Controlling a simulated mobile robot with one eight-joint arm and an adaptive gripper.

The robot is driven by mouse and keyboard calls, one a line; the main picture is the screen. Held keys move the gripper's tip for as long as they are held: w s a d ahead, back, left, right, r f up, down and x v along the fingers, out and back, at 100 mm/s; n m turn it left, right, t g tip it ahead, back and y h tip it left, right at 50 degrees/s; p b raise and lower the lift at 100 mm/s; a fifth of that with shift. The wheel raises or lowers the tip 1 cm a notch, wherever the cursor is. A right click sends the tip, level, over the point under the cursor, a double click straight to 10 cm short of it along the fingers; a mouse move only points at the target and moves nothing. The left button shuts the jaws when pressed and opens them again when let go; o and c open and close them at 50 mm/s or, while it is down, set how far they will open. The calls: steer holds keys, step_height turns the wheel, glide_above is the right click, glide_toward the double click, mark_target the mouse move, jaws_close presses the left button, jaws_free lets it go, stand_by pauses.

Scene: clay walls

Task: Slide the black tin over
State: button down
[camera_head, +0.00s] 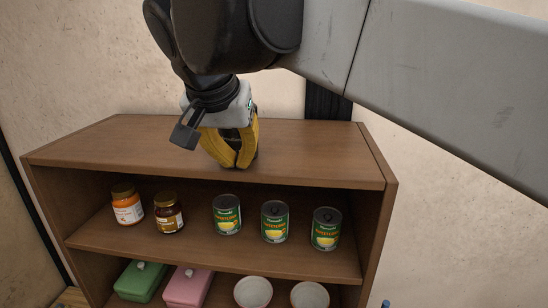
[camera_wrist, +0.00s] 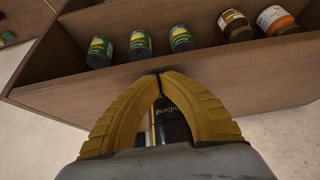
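The black tin (camera_wrist: 172,125) shows in the wrist view through the gap between my yellow fingers, with pale lettering and a light stripe on its side. The fingers hide most of it. My gripper (camera_wrist: 158,76) points down at the top board of the wooden shelf unit. Its two fingertips meet, so it looks shut, with the tin seen behind the fingers. In the head view my gripper (camera_head: 240,163) is low over the top board near its front edge. Only dark patches show around the fingers there, and contact with the tin cannot be told.
The shelf unit's top board (camera_head: 315,160) is bare to the right. Below stand an orange jar (camera_head: 127,205), a dark jar (camera_head: 169,214) and green cans (camera_head: 275,222). Lower are a green box (camera_head: 139,280), a pink box (camera_head: 188,287) and bowls (camera_head: 253,292).

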steer(key=w+p, duration=0.1)
steer(key=w, duration=0.3)
steer(key=w+p, duration=0.1)
steer(key=w, duration=0.4)
steer(key=w+d, duration=0.1)
steer(key=w, duration=0.4)
steer(key=shift+w+p, duration=0.15)
steer(key=shift+p, duration=0.25)
steer(key=shift+w+d, duration=0.15)
steer(key=shift+w, duration=0.35)
